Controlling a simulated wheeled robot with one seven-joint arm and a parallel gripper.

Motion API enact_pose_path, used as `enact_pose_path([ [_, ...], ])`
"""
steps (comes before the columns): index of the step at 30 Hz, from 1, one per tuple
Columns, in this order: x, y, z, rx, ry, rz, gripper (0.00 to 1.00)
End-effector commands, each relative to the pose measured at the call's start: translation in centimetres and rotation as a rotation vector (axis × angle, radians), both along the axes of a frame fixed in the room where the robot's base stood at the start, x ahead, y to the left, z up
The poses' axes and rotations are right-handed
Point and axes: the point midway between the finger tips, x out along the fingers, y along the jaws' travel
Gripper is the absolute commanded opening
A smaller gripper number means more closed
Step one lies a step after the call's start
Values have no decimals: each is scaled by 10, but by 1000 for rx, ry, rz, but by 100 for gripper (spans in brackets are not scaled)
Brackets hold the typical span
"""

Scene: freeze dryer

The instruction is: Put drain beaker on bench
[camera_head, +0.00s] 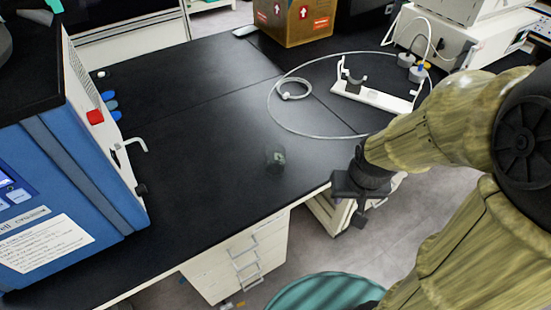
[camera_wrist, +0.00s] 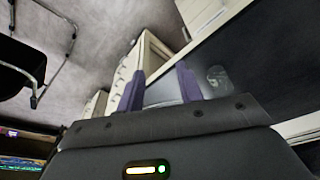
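A small clear beaker (camera_head: 275,157), taken to be the drain beaker, stands on the black bench top (camera_head: 210,190) near its front edge. It also shows, faintly, right of the fingers in the wrist view (camera_wrist: 217,77). My gripper (camera_head: 350,200) is off the bench's front edge, to the right of the beaker and apart from it. In the wrist view the two purple fingers (camera_wrist: 162,88) are spread with nothing between them, so it is open and empty. The blue freeze dryer (camera_head: 75,190) stands at the left, with a white drain spout (camera_head: 133,146) on its side.
A looped clear hose (camera_head: 275,112) and a white stand (camera_head: 375,97) lie on the bench to the right. A cardboard box (camera_head: 293,22) stands at the back. A teal round stool seat (camera_head: 325,291) is below the front edge. Bench around the beaker is clear.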

Motion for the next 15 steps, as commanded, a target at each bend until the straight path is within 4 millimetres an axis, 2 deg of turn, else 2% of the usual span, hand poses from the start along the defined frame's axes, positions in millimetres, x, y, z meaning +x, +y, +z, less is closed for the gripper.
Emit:
enact_pose_path([
  [2, 0, 0, 0, 0, 0, 0, 36],
  [3, 0, 0, 0, 0, 0, 0, 40],
  [7, 3, -1, -5, -5, -14, 2, 66],
  [10, 12, -4, -18, -18, -56, 13, 85],
  [15, 42, -9, -49, -46, -205, 57, 88],
])
